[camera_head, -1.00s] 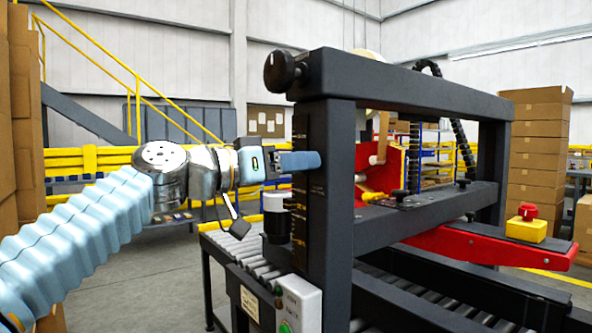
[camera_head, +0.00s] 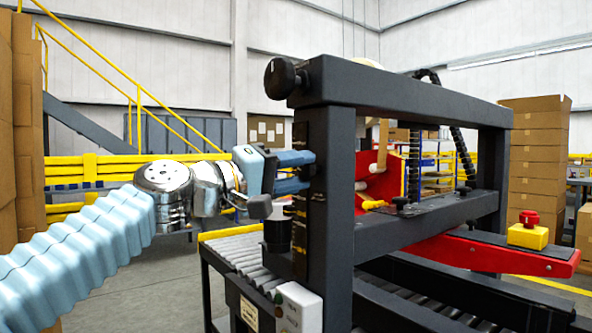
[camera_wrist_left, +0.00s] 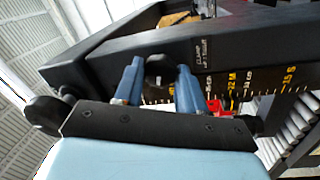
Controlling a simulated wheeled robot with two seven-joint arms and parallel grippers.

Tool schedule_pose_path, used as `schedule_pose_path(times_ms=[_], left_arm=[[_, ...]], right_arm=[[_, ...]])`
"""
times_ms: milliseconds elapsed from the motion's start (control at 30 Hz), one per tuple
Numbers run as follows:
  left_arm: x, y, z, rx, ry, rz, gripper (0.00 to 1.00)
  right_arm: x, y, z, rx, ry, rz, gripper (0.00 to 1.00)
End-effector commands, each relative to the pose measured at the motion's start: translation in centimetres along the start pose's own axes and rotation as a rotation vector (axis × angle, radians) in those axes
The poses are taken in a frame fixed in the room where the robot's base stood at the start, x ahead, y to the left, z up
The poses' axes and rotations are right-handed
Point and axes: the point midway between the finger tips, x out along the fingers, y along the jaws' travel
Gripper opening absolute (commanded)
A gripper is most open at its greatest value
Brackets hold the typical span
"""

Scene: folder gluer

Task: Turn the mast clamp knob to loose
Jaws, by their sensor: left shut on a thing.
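The mast clamp knob (camera_wrist_left: 158,70) is a small black knob on the face of the dark mast post, beside a printed clamp label. In the left wrist view it sits between my left gripper's two blue fingers (camera_wrist_left: 158,88). In the head view, my left gripper (camera_head: 293,172) reaches the post from the left, its fingers one above the other and shut on the knob. The knob itself is hidden there by the fingers and post. The printed mark on the clamp label is too small to read fully. My right gripper is out of view.
A larger black knob (camera_head: 281,78) sticks out at the top left of the frame. A black cylinder (camera_head: 277,230) stands just below my gripper. A roller conveyor (camera_head: 240,252) runs beneath. A red arm carries a yellow box with a red button (camera_head: 528,232).

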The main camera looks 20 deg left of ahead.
Motion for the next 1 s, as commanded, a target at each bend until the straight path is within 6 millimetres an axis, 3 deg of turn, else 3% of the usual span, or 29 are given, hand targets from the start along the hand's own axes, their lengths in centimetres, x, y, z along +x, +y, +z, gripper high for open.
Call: schedule_pose_path(times_ms=[400, 1000], left_arm=[[-0.06, 0.06, -0.04, -0.228, 0.029, -0.003, 0.09], [-0.07, 0.0, -0.05, -0.276, 0.035, -0.004, 0.09]], right_arm=[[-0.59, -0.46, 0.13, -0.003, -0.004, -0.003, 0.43], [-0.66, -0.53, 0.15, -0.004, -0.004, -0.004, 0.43]])
